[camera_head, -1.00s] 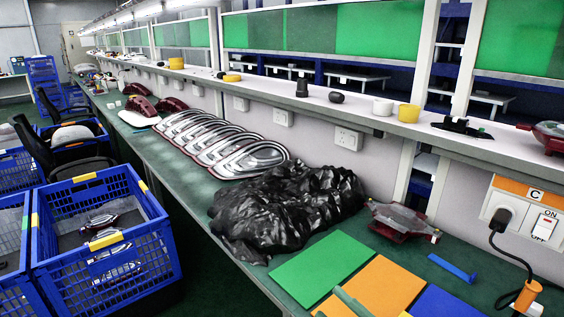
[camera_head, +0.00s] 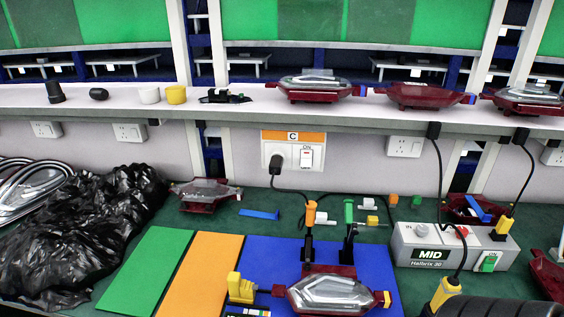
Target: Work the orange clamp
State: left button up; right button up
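The orange clamp (camera_head: 310,214) stands upright at the back of the blue mat (camera_head: 376,262). It has an orange handle on a dark lower body. A similar clamp with a green handle (camera_head: 348,212) stands just to its right. A red and clear tail lamp (camera_head: 335,294) lies in front of both clamps, close to their bases. I cannot tell from here whether the orange clamp is pressed onto anything. Neither of my grippers shows in the head view.
Left of the blue mat lie an orange mat (camera_head: 203,272) and a green mat (camera_head: 147,268), then a crumpled black bag (camera_head: 85,230). A grey MID box (camera_head: 420,246) with cables stands at right. A shelf (camera_head: 230,108) with more lamps runs above. A yellow block (camera_head: 238,289) stands near the lamp.

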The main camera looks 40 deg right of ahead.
aim_at(311, 209)
jog(key=z, duration=1.55)
